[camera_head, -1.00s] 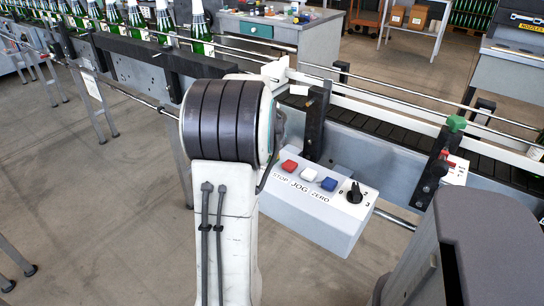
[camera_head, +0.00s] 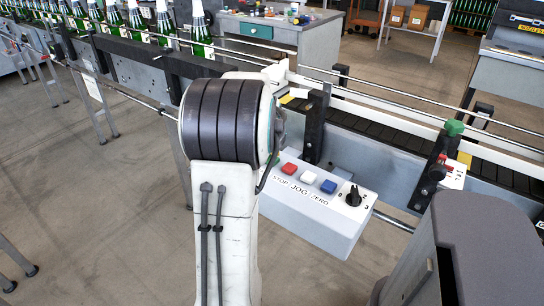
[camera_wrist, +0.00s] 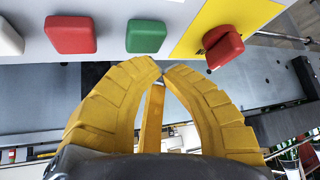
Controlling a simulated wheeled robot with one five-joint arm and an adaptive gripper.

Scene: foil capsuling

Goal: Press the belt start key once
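In the wrist view, a light grey panel (camera_wrist: 100,12) crosses the top with a green key (camera_wrist: 146,36), a red key (camera_wrist: 71,35) left of it and a white key (camera_wrist: 8,38) at the edge. No lettering is readable there. My gripper (camera_wrist: 162,70) has yellow fingers with their tips together, just below and right of the green key. The tips appear apart from the key, and nothing shows between them.
A red rotary handle (camera_wrist: 223,47) sits on a yellow plate (camera_wrist: 232,14) right of the green key. In the head view, a control box (camera_head: 330,222) has red, white and blue keys and a black knob. Conveyor rails (camera_head: 400,103) run behind it; green bottles (camera_head: 200,40) stand upper left.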

